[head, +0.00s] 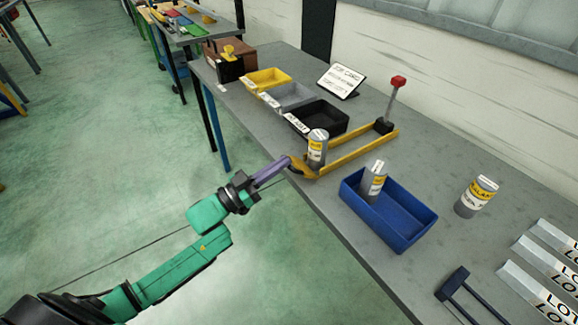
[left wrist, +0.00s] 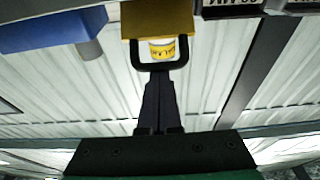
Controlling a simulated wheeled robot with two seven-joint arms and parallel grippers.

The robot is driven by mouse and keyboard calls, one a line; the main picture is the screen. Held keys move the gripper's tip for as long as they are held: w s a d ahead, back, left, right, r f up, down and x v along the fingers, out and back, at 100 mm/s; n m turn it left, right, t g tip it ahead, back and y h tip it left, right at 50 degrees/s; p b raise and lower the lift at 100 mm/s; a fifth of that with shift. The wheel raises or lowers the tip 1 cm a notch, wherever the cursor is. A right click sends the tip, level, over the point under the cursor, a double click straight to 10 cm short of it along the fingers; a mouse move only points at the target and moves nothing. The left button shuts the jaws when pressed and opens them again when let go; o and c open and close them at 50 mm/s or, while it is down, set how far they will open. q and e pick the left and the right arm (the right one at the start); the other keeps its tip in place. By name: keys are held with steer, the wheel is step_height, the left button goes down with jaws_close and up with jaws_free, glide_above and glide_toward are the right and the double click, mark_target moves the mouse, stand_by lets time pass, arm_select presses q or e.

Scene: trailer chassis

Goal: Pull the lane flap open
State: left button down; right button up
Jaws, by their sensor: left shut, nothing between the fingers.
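The lane flap (head: 304,171) is a small yellow piece at the front end of a yellow-railed lane, by the table edge. In the left wrist view the flap (left wrist: 141,25) is a yellow panel with a dark U-shaped handle (left wrist: 160,67). My left gripper (head: 287,163) is shut and empty, its tips at the handle. The left wrist view shows the fingertips (left wrist: 158,78) lined up with the handle's crossbar; I cannot tell whether they touch. A grey can with a yellow label (head: 317,148) stands in the lane just behind the flap. My right gripper is not in view.
A blue bin (head: 409,238) holding a can (head: 373,181) stands right of the lane. Another can (head: 476,197) stands farther right. A red-topped lever (head: 397,84) rises at the lane's back. A black bin (head: 318,117) is left of the lane. The floor before the table is clear.

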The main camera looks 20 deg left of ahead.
arm_select(q)
steer(key=shift+s+a+f+t+h+b, duration=0.2)
steer(key=shift+f+t+h+b, duration=0.25)
steer(key=shift+b, duration=0.55)
steer(key=shift+s+a+f+t+h+b, duration=0.15)
steer(key=shift+f+t+b, duration=0.3)
steer(key=shift+b, duration=0.6)
steer(key=shift+s+a+f+t+h+b, duration=0.1)
steer(key=shift+s+f+t+h+b, duration=0.2)
steer(key=shift+f+b, duration=0.5)
steer(key=shift+w+r, duration=0.1)
steer(key=shift+r, duration=0.25)
